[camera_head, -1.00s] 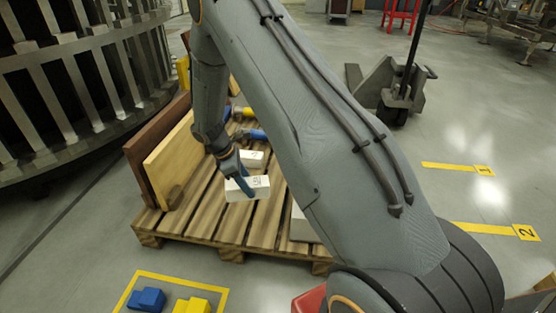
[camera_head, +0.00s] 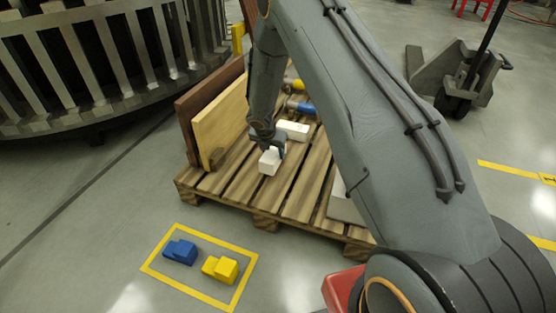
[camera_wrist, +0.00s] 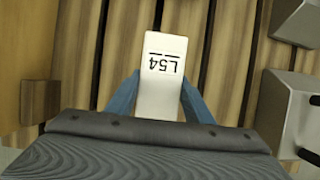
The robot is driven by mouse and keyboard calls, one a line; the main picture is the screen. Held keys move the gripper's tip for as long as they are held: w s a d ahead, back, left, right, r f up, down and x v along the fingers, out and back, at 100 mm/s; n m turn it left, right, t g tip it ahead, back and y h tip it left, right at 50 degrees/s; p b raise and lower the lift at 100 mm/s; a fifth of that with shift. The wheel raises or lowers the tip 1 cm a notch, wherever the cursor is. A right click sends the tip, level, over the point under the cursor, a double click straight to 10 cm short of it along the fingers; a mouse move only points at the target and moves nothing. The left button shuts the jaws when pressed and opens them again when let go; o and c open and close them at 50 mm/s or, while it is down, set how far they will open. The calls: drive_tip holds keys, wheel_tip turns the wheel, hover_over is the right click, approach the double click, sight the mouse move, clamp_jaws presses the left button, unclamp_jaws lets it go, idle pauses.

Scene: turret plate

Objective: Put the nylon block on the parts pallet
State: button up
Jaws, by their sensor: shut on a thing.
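My gripper (camera_head: 270,143) is shut on a white block, the nylon block (camera_head: 269,162), near the left front part of the wooden parts pallet (camera_head: 243,190). In the wrist view my gripper's blue fingers (camera_wrist: 160,98) stand on either side of the block (camera_wrist: 162,55), which bears the mark L54, upside down. Pallet slats (camera_wrist: 225,60) show behind it. I cannot tell whether the block touches the slats. A second white block (camera_head: 293,130) lies on the pallet behind it.
Brown and tan boards (camera_head: 222,124) stand along the pallet's left side. A pale grey box (camera_head: 345,203) sits at its right, partly hidden by my arm. Blue (camera_head: 180,252) and yellow (camera_head: 220,268) blocks lie on the floor inside a yellow outline. A pallet jack (camera_head: 460,85) stands at right.

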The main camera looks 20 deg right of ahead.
drive_tip(key=shift+f+b, duration=0.95)
drive_tip(key=shift+f, duration=1.1)
drive_tip(key=o, duration=1.5)
drive_tip(key=shift+f, duration=0.15)
drive_tip(key=shift+c, duration=0.2)
